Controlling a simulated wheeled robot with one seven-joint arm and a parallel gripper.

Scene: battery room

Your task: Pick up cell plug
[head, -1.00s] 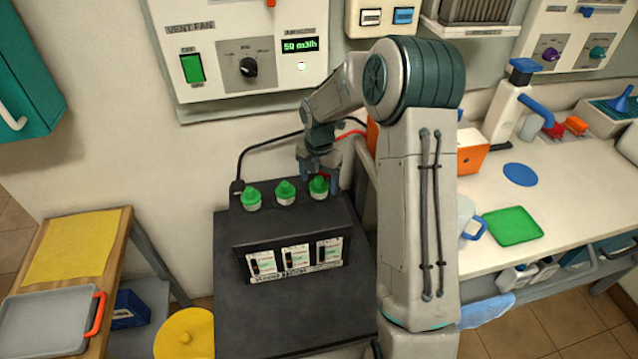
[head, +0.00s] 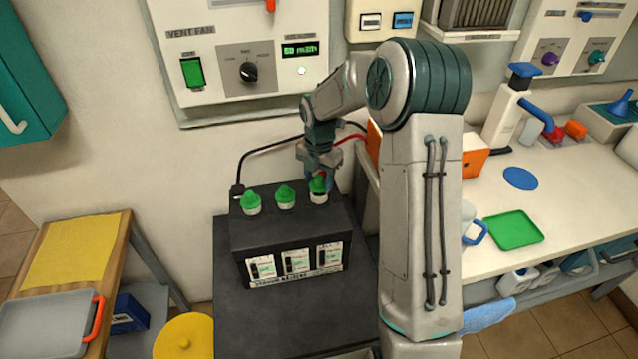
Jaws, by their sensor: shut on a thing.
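Three green cell plugs sit in a row on top of the black battery (head: 292,235): the left plug (head: 251,200), the middle plug (head: 286,194) and the right plug (head: 319,187). Each has a green cap above a pale collar. My gripper (head: 320,180) is over the right plug, pointing down, with its fingers shut on that plug's green cap. The fingers partly cover the cap. The right plug's pale collar still shows at the battery top.
The battery stands on a dark stand (head: 300,320). The wall panel with the vent fan controls (head: 240,60) is close behind. Cables run behind the battery. A white bench with a green tray (head: 513,228) is at right, and a wooden table with a yellow cloth (head: 75,250) at left.

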